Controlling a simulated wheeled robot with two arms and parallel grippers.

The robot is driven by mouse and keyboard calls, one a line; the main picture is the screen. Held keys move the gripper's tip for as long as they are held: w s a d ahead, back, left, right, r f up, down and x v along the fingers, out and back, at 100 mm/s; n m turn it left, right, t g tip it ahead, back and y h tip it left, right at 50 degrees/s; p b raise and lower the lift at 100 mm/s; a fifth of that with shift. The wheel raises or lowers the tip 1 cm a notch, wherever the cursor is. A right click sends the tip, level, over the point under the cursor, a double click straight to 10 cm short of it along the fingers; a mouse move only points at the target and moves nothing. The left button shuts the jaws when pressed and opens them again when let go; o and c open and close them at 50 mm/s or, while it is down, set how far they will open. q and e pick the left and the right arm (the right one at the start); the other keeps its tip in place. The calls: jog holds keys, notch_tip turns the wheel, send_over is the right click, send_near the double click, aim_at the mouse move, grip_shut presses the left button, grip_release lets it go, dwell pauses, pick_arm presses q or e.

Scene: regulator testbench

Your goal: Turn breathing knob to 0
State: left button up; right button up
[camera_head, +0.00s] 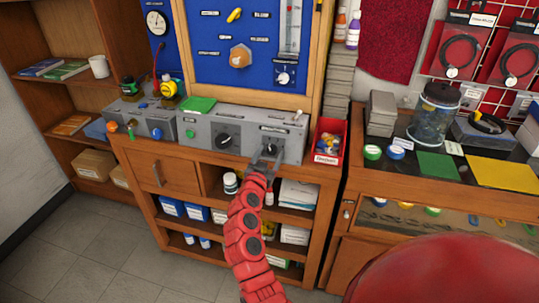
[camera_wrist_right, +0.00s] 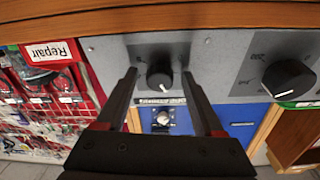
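The grey test bench (camera_head: 190,127) stands on the wooden cabinet and carries two black knobs on its front. My right gripper (camera_head: 265,160) is at the bench's right knob (camera_head: 270,149). In the right wrist view this black knob (camera_wrist_right: 159,75) has a pale pointer mark and sits between the two fingertips of my gripper (camera_wrist_right: 159,74). The fingers are apart, with a visible gap on each side of the knob. The left knob (camera_head: 223,140) also shows in the wrist view (camera_wrist_right: 289,80). The labels are too small to read surely. My left gripper is not in view.
A red Repair bin (camera_head: 328,142) stands just right of the bench. A blue panel (camera_head: 222,60) with gauge parts rises behind it. A green item (camera_head: 199,104) lies on the bench top. Open shelves with boxes and bottles are below.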

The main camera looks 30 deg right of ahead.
grip_shut()
jog(key=shift+n, duration=0.4)
